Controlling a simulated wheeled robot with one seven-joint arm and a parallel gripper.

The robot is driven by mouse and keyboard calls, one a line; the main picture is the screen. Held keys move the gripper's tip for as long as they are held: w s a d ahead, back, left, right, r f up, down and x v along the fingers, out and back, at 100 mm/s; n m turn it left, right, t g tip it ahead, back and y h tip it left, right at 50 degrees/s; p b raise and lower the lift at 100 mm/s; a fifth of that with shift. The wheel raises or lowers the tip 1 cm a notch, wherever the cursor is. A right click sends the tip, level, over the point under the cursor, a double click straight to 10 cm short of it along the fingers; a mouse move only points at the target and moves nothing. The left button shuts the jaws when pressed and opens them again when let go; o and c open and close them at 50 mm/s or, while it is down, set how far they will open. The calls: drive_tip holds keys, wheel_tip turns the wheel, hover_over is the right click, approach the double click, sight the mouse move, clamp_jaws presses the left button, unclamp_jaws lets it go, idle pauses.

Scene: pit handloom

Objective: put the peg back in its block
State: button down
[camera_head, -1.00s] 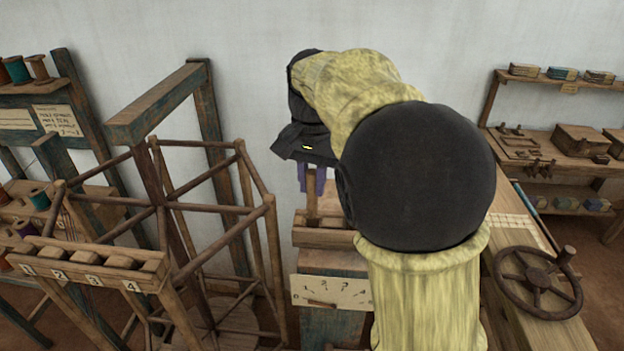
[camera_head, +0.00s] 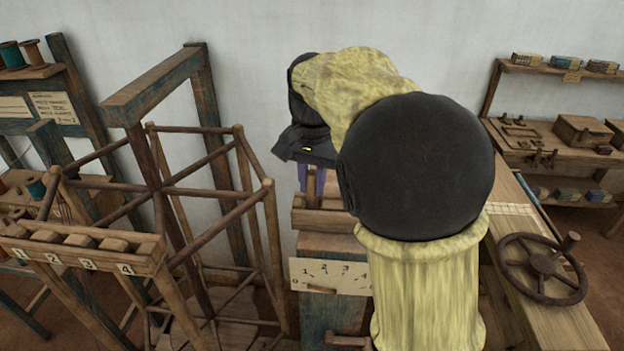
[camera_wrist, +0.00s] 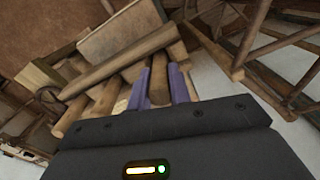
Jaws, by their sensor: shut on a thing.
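The peg (camera_head: 311,188) is a short wooden stick, upright in the head view. My gripper (camera_head: 311,182) has purple fingers shut on it from both sides. The wrist view shows the peg (camera_wrist: 159,82) between the fingers (camera_wrist: 160,76). The block (camera_head: 320,220) is a wooden, raised-edged piece on a blue-grey stand, directly under the gripper. The peg's lower end meets the block's outline in the head view. Whether it is in a hole, touching or just above cannot be told. My arm covers the block's right part.
A dial card (camera_head: 330,276) is on the stand's front. A wooden reel frame (camera_head: 205,210) stands close on the left, with a numbered rack (camera_head: 85,250) before it. A handwheel (camera_head: 541,268) and bench lie right. Shelves (camera_head: 560,130) stand behind.

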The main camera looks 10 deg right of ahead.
drive_tip(key=c, duration=0.8)
unclamp_jaws()
drive_tip(key=shift+w+r+p, duration=0.1)
drive_tip(key=shift+r+p, duration=3.35)
drive_tip(key=shift+r, duration=0.15)
drive_tip(key=shift+a+f, duration=0.1)
